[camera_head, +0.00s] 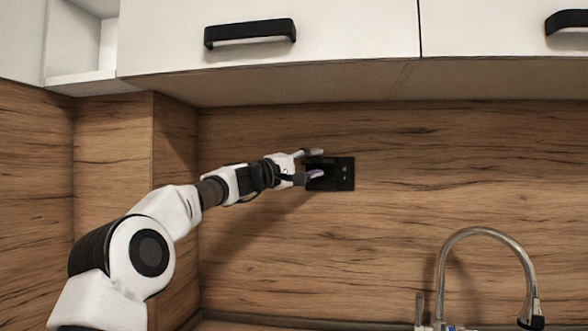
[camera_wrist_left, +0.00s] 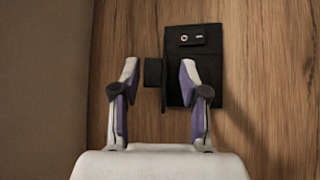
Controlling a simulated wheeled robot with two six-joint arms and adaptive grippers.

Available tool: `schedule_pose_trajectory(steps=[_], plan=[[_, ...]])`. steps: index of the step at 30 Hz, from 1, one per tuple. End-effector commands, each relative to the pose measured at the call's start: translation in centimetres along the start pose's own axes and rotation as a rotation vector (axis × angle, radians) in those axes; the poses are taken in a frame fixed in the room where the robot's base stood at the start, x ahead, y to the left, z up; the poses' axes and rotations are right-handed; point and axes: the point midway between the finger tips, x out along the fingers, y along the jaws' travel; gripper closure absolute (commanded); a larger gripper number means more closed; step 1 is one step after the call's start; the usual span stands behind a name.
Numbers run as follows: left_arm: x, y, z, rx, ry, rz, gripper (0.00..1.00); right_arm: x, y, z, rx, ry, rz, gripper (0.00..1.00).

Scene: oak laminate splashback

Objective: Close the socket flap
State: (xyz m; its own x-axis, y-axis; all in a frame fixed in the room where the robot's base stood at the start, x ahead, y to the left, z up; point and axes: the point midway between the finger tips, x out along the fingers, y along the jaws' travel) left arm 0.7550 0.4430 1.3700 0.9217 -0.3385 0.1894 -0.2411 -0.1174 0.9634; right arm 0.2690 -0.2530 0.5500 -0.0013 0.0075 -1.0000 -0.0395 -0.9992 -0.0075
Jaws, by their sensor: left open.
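A black socket plate (camera_head: 345,174) is fixed on the wood splashback, right of my left arm. It also shows in the left wrist view (camera_wrist_left: 213,72), with a small silver round detail and a pale slot near its top. A dark flap (camera_wrist_left: 153,72) stands out from the plate's left side, in the gap between my fingers in that view. My left gripper (camera_head: 318,163) is open at the plate's left part; its two fingers also show in the left wrist view (camera_wrist_left: 159,66). I cannot tell whether a finger touches the flap. My right gripper is not in view.
White wall cabinets (camera_head: 330,35) with black handles hang above the splashback (camera_head: 440,180). A wood-faced corner (camera_head: 175,150) juts out at the left. A curved metal tap (camera_head: 490,235) stands at the lower right. The splashback right of the socket is clear.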

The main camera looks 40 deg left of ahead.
Motion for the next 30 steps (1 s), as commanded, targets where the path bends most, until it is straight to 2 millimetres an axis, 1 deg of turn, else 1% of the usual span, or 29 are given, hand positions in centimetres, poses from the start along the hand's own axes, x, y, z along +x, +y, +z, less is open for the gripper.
schedule_pose_trajectory(steps=[1,2,9,12,16,23,24,26,27,29,30], plan=[[-0.9,0.1,0.0,-0.004,0.000,0.002,0.56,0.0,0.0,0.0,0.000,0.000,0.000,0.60],[-1.4,0.1,0.1,-0.004,-0.001,0.002,0.56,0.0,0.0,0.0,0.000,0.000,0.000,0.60],[-7.5,0.1,0.1,-0.004,-0.001,0.005,0.56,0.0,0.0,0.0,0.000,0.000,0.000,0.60],[-9.2,0.0,0.0,-0.002,0.001,0.003,0.56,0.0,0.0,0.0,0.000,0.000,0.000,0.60],[-10.2,-0.1,0.1,-0.001,-0.001,0.001,0.56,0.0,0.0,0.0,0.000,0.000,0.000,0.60],[-10.3,-0.1,0.1,0.000,-0.001,0.000,0.56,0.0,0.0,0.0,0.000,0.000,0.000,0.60],[-10.3,-0.1,0.1,0.000,0.000,0.000,0.70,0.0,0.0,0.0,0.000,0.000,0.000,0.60],[-10.3,-0.3,-0.3,-0.001,0.016,-0.007,0.91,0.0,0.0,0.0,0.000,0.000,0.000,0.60],[-10.3,-0.5,-0.8,0.000,0.041,-0.019,1.00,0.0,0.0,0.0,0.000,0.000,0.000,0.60],[-10.5,-1.3,-2.1,0.013,0.107,-0.056,1.00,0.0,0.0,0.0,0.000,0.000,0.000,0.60],[-10.6,-2.3,-3.3,0.031,0.167,-0.099,1.00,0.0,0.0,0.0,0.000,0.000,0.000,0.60]])
